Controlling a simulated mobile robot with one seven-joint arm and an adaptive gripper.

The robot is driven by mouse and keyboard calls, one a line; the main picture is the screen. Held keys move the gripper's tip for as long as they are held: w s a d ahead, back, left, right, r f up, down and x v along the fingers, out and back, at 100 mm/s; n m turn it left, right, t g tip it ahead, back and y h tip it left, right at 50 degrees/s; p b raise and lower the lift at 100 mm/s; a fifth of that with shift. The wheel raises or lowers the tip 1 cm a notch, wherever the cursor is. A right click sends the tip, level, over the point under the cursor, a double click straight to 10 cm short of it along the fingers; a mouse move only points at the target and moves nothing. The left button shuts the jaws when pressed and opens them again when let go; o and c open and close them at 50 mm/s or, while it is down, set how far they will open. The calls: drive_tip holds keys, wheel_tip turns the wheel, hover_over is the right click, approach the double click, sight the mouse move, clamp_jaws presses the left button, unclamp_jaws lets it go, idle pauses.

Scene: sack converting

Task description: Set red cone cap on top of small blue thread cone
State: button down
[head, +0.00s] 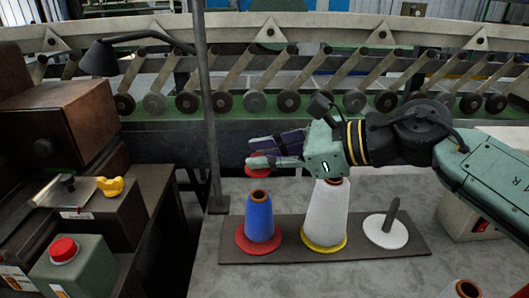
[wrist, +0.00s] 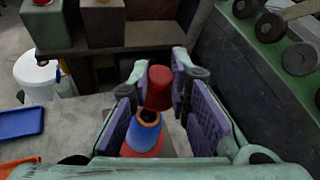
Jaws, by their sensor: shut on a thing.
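My gripper (head: 264,154) reaches in from the right and is shut on the red cone cap (head: 258,172), most of which the fingers hide in the head view. In the wrist view the cap (wrist: 159,88) sits between the purple finger pads near the tips. The small blue thread cone (head: 259,217) stands upright on a red disc (head: 243,243), its brown top bare. The cap is held over it with a small gap in the head view. In the wrist view the blue cone (wrist: 143,134) shows just below the cap.
A larger white cone (head: 324,216) on a yellow disc stands right of the blue cone, under my gripper. A white disc with a grey peg (head: 386,230) is further right on the dark board (head: 290,249). A thin upright post (head: 207,110) stands behind left.

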sight(267, 196)
drive_tip(key=shift+f+b, duration=2.4)
drive_tip(key=shift+b, duration=0.2)
drive_tip(key=shift+b, duration=0.35)
drive_tip(key=shift+f+b, duration=0.6)
drive_tip(key=shift+b, duration=0.25)
drive_tip(key=c, duration=1.4)
unclamp_jaws()
drive_tip(key=shift+d, duration=0.15)
drive_tip(key=v, duration=1.2)
drive_tip(key=shift+w, duration=0.15)
